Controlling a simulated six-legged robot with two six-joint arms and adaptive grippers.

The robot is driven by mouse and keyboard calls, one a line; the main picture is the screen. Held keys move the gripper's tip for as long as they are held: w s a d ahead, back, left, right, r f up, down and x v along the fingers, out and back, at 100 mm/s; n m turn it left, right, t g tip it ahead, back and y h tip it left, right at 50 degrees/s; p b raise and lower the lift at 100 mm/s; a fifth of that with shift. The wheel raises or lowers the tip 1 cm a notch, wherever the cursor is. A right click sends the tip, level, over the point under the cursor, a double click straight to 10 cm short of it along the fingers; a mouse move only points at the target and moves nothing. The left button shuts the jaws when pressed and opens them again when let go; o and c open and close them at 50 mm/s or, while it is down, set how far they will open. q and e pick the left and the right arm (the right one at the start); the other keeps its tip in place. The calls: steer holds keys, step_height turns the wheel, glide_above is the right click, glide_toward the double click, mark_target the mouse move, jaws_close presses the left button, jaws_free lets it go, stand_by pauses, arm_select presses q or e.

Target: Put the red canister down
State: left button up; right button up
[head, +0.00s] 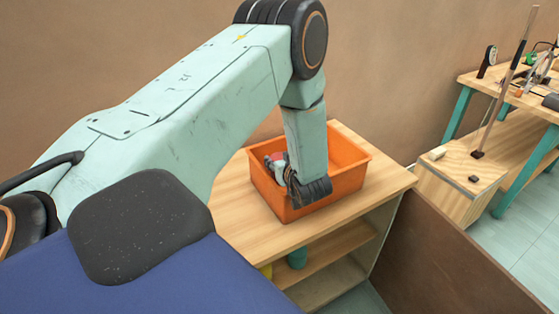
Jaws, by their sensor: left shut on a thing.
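My left arm comes in from the left and reaches down into an orange crate (343,188) on a wooden shelf unit. My left gripper (276,163) is inside the crate, near its left side. It is shut on the red canister (278,156), of which only a small red part shows; the gripper and wrist hide the rest. I cannot tell whether the canister touches the crate's floor. My right gripper is not in view.
The wooden shelf unit (390,182) has free top around the crate and a green thing (298,258) on a lower shelf. A brown panel (440,255) stands to its right. Beyond are a wooden box (460,183) with an upright stick and a cluttered workbench (477,80).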

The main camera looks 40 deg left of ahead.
arm_select(q)
steer(key=shift+w+a+f, duration=0.2)
steer(key=shift+a+f, duration=0.1)
steer(key=shift+a, duration=0.05)
steer(key=shift+s+d+f, duration=0.1)
steer(key=shift+d+f, duration=0.05)
steer(key=shift+d, duration=0.1)
steer(key=shift+a+f+b, duration=0.15)
steer(key=shift+f+b, duration=0.2)
steer(key=o, duration=0.9)
steer(key=shift+r, duration=0.1)
steer(key=shift+r, duration=0.1)
